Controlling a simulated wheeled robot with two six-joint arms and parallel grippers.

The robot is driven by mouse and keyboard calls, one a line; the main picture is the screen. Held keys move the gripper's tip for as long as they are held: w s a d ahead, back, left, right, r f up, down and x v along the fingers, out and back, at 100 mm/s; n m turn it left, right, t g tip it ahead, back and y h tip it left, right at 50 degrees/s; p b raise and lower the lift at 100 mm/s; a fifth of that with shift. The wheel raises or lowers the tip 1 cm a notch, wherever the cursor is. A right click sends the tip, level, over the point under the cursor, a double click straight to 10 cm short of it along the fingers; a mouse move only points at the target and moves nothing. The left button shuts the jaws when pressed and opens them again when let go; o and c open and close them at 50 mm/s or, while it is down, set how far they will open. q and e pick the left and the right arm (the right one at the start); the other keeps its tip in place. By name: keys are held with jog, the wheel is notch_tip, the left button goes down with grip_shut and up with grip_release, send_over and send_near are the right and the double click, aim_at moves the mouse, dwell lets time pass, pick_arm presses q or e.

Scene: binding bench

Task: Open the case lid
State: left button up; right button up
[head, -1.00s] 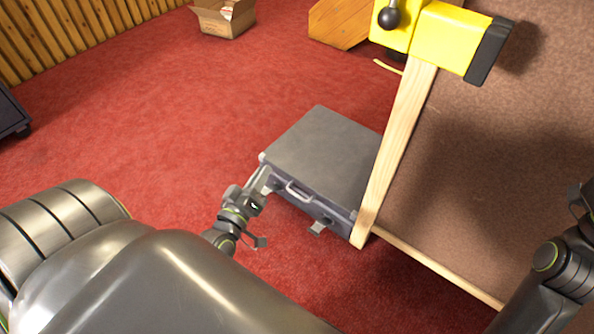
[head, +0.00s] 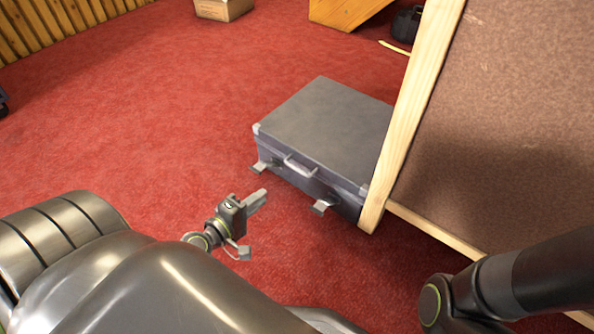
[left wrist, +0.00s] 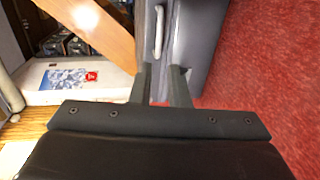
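The grey case (head: 325,125) lies on the red carpet with its lid shut, its right end partly hidden by a wooden post. Its handle (head: 299,167) is on the front side. The left latch (head: 263,167) and right latch (head: 323,207) both stick out from the front. My left gripper (head: 260,200) is in front of the case, apart from it, below and left of the handle in the picture. In the left wrist view its two fingers (left wrist: 159,85) are apart with nothing between them. The case front (left wrist: 198,45) and handle (left wrist: 158,35) show beyond them. My right gripper is out of view.
A wooden-framed brown panel (head: 520,130) stands close at the case's right. A cardboard box (head: 222,8) and a wooden piece (head: 345,12) are at the back. Carpet left of the case is clear. The left wrist view shows a white box (left wrist: 80,85) beyond the panel frame.

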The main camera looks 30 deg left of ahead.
aim_at(297, 168)
pick_arm(q)
jog(key=x, duration=1.6)
jog(key=shift+w+p, duration=0.1)
jog(key=shift+p, duration=0.2)
grip_shut()
